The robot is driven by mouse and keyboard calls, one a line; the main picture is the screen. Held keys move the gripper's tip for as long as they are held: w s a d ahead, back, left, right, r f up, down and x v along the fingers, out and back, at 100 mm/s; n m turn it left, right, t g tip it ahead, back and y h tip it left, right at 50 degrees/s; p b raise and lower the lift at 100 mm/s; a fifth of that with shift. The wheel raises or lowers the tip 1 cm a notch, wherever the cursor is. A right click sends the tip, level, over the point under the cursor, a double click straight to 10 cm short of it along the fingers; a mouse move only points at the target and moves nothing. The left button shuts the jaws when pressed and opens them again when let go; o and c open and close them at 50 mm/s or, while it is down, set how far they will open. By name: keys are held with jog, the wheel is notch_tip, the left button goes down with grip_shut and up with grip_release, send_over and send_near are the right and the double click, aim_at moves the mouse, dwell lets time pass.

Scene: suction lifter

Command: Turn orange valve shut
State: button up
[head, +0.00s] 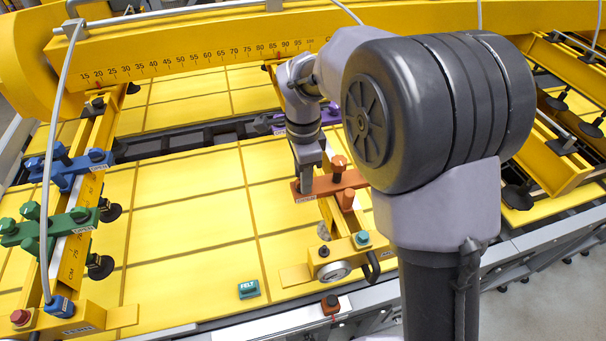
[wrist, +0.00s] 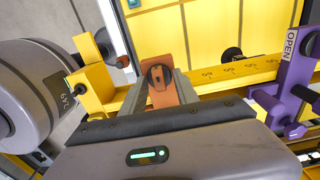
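The orange valve (head: 341,182) is mounted on a yellow cross-beam in the middle of the head view, with orange knobs on it and an OPEN label by its left end. My gripper (head: 309,181) points down at that left end. In the wrist view an orange part of the valve (wrist: 160,64) with a dark round piece lies between the fingers of my gripper (wrist: 161,92). The fingers are apart, one on each side of it. Whether they press on it I cannot tell. The fingertips partly hide the valve.
A purple valve (wrist: 293,82) labelled OPEN is close by on the same beam. Blue (head: 72,170) and green (head: 52,228) valves sit on the left beam. A yellow bracket with a gauge (head: 334,271) stands nearer. A long yellow ruled beam (head: 190,62) crosses behind.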

jog(key=shift+c, duration=0.3)
grip_shut()
jog(key=n, duration=0.9)
jog(key=n+p, duration=0.1)
jog(key=n, duration=0.3)
jog(key=shift+r+n, duration=0.1)
jog(key=shift+n, duration=0.3)
jog(key=shift+n+p, duration=0.35)
jog(key=shift+n, duration=1.65)
